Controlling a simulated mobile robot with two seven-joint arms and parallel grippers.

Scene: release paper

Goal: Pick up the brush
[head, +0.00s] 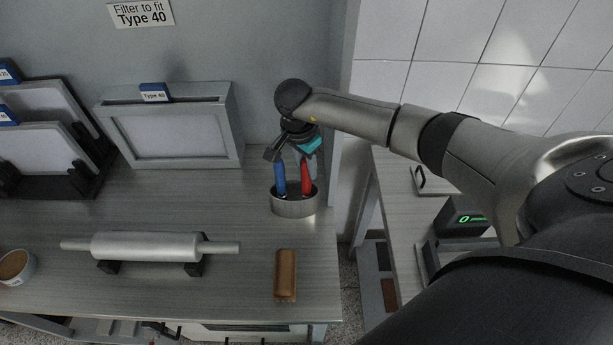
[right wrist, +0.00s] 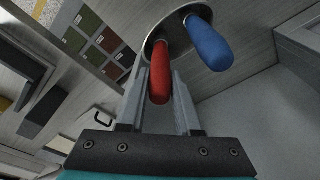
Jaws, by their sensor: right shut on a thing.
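A metal cup (head: 295,208) stands near the right end of the workbench, holding a blue handle (head: 279,180) and a red handle (head: 306,180) upright. My right gripper (head: 296,164) points down over the cup. In the right wrist view, its fingers (right wrist: 158,85) are shut on the red handle (right wrist: 160,72), and the blue handle (right wrist: 209,43) is outside them. The lower ends of both tools are hidden in the cup, so I cannot tell which is a brush. My left gripper is not in view.
A metal roller (head: 145,247) rests on black supports, with a brown wooden block (head: 286,273) to its right. A framed screen (head: 170,135) stands behind. A mug (head: 15,267) is at far left. The wall edge is close right of the cup.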

